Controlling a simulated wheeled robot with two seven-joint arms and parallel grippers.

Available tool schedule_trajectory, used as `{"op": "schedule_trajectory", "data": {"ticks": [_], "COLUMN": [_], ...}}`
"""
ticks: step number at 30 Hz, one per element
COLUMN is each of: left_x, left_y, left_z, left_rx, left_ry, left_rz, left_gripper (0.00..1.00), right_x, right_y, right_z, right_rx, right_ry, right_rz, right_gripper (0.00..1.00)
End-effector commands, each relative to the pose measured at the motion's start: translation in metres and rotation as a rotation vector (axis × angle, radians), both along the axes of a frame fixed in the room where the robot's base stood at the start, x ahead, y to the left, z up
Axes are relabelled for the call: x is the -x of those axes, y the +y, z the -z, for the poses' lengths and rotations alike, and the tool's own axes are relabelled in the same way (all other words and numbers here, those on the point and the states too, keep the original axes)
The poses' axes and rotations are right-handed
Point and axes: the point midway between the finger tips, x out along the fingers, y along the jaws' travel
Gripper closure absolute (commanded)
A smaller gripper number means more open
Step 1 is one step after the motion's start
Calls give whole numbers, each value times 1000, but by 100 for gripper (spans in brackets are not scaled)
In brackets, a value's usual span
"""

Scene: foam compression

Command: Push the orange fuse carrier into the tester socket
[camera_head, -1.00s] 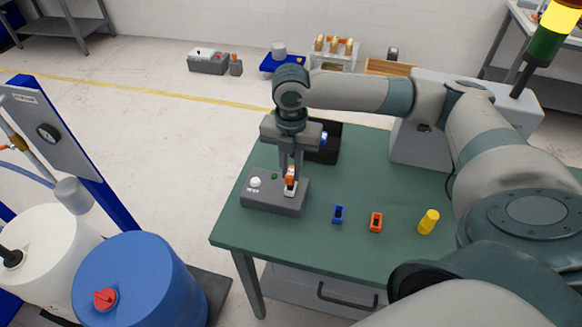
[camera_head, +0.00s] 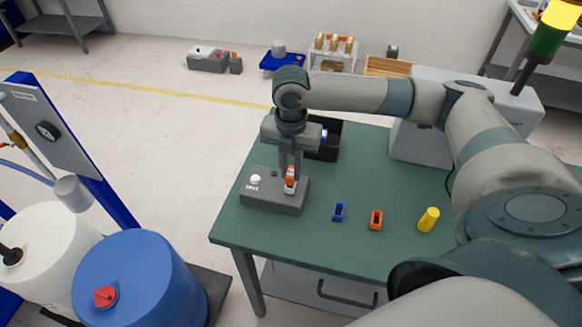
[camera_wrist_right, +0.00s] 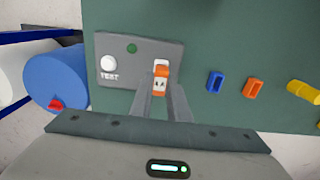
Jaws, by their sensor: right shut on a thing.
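The grey tester box (camera_head: 262,203) lies on the green table, with a white TEST button (camera_head: 255,180) and a small green lamp (camera_head: 274,174) on top. My right gripper (camera_head: 291,170) points down over its right part, shut on the orange fuse carrier (camera_head: 289,185), which has a white part. In the right wrist view the carrier (camera_wrist_right: 161,70) shows at the fingertips (camera_wrist_right: 161,92), over the tester's right end. The carrier and fingers hide the socket, so I cannot tell how deep it sits. My left gripper is out of view.
A black bin (camera_head: 327,143) is behind my gripper. The table's front is bare.

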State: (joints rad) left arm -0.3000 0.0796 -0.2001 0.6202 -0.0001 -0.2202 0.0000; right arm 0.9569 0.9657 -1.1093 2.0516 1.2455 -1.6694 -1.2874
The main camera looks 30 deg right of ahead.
Motion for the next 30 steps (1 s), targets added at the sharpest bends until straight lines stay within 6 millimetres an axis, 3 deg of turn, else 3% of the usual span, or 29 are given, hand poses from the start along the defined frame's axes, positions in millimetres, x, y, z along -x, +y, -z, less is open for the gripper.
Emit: {"op": "schedule_trajectory", "data": {"ticks": [24, 25, 27, 30], "left_x": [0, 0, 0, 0], "left_y": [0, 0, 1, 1], "left_z": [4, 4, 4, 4], "left_rx": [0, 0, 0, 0], "left_ry": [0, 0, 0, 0], "left_rz": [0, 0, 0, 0], "left_gripper": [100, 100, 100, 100], "right_x": [0, 0, 0, 0], "right_y": [0, 0, 0, 0], "right_z": [14, 14, 14, 14], "right_rx": [0, 0, 0, 0], "right_ry": [0, 0, 0, 0], "right_rz": [0, 0, 0, 0], "right_gripper": [100, 80, 63, 63]}}
